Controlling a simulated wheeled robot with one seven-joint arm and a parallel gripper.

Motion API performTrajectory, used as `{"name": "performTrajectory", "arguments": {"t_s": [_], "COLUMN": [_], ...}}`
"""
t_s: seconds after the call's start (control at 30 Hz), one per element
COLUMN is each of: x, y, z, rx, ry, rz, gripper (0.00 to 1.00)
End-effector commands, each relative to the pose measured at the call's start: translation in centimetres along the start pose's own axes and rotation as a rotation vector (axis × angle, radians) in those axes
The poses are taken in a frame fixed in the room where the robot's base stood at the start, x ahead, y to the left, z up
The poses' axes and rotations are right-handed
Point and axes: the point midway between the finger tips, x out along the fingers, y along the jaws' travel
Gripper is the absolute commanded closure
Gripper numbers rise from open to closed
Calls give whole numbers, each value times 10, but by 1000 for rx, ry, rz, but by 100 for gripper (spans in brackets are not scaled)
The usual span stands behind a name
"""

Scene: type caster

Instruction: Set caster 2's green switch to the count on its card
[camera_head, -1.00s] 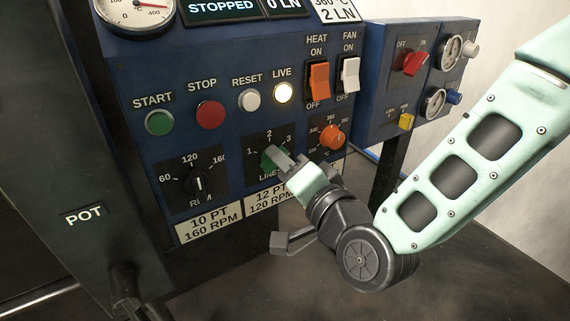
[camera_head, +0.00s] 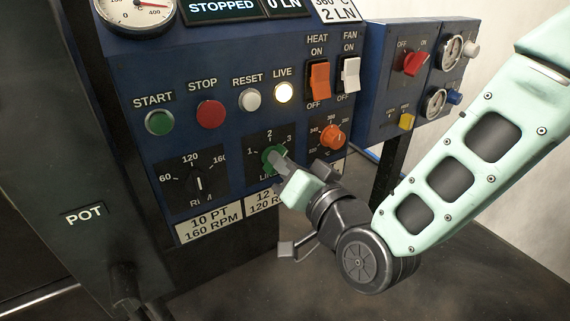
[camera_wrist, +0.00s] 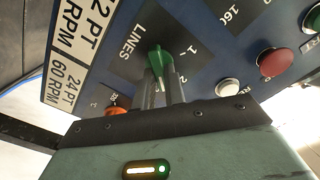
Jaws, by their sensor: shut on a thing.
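The green LINES switch (camera_head: 269,155) sits on a dark plate marked 1, 2 and 3 on the blue panel. My gripper (camera_head: 277,161) is shut on it, coming from the lower right. In the wrist view the green switch (camera_wrist: 158,58) lies between the two grey fingers (camera_wrist: 163,85), with the 1 and 2 marks to its right. I cannot tell exactly which number it points at. The card (camera_head: 338,12) at the top is partly cut off and reads 360 °C, 2 LN. The caster's own number is not visible.
The black RPM knob (camera_head: 198,184) is to the left and the orange temperature knob (camera_head: 332,136) is close to the right. The orange HEAT switch (camera_head: 318,80) and white FAN switch (camera_head: 349,74) are above. The display (camera_head: 284,7) reads 0 LN.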

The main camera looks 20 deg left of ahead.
Motion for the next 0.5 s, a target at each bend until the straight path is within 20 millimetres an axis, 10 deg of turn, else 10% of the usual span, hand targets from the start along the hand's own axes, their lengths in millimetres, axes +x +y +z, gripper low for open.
{"name": "performTrajectory", "arguments": {"t_s": [0.5], "x": [0], "y": [-2], "z": [1], "rx": [-463], "ry": [-1], "rz": [0], "gripper": [100]}}
